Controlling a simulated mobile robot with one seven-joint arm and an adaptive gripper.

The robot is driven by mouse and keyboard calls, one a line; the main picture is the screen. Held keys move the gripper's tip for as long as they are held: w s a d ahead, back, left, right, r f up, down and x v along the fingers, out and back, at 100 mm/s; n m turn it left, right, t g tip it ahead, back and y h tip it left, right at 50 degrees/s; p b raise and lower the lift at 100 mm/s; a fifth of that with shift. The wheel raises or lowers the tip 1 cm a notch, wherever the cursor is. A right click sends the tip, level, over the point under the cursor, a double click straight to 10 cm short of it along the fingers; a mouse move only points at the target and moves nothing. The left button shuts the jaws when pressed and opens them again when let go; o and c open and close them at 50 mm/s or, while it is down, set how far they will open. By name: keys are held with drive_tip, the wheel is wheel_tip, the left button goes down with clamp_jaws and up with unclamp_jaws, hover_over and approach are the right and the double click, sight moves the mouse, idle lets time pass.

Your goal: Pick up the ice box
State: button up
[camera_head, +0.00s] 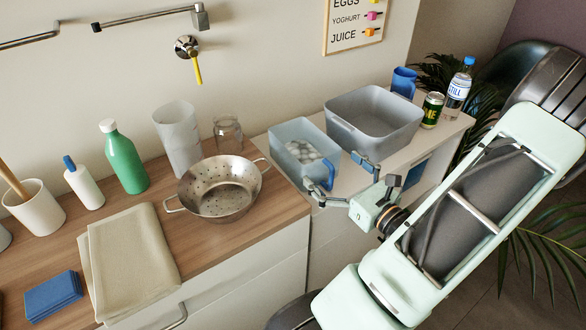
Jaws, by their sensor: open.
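The ice box is a grey-blue open container (318,170) holding several round white pieces that look like ice. It stands upright on the white counter, right of the metal colander. My gripper (343,178) is at its front right corner, with the fingers spread apart and blue pads at their tips. One finger is in front of the box's near side and the other is by its right side. I cannot tell whether either finger touches the box. The gripper hides part of the near right corner.
A larger grey tub (388,132) stands close behind and to the right. The colander (222,192) and glass jar (228,135) are left on the wooden worktop.

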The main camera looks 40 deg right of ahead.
drive_tip(key=shift+s+d+f+m+h, duration=0.1)
drive_tip(key=shift+f+m+h, duration=0.3)
drive_tip(key=shift+f, duration=0.15)
drive_tip(key=shift+w, duration=0.3)
drive_tip(key=w, duration=0.3)
drive_tip(key=w+d, duration=0.1)
drive_tip(key=w, duration=0.2)
drive_tip(key=w+d, duration=0.1)
drive_tip(key=w, duration=0.3)
drive_tip(key=shift+r+b, duration=0.1)
drive_tip(key=shift+b, duration=0.3)
drive_tip(key=shift+c, duration=0.4)
drive_tip(key=c, duration=1.8)
